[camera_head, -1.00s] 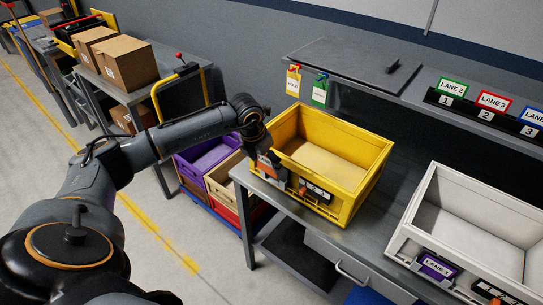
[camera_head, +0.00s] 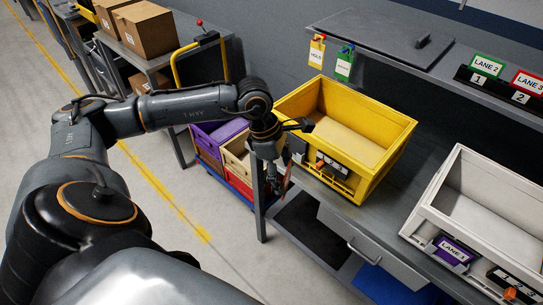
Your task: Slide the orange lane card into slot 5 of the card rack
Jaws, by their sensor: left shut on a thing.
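My left gripper (camera_head: 279,181) hangs in front of the yellow crate (camera_head: 386,166), just off its left front side. It is shut on a thin orange card (camera_head: 288,179), which shows almost edge-on, so its lettering cannot be read. The card is apart from the crate's front holder. The card rack (camera_head: 500,92) is on the raised shelf at the upper right, cut by the picture's edge. Its slot 1 holds a green LANE 2 card (camera_head: 486,66) and slot 2 a red LANE 3 card (camera_head: 529,83). Slot 5 is out of view. My right gripper is not in view.
A white crate (camera_head: 438,187) with a purple LANE 1 card (camera_head: 453,250) stands on the bench at right. Yellow and green tags (camera_head: 344,66) hang at the shelf's left edge. Coloured bins (camera_head: 207,145) stand low behind my left arm. Open floor lies at left.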

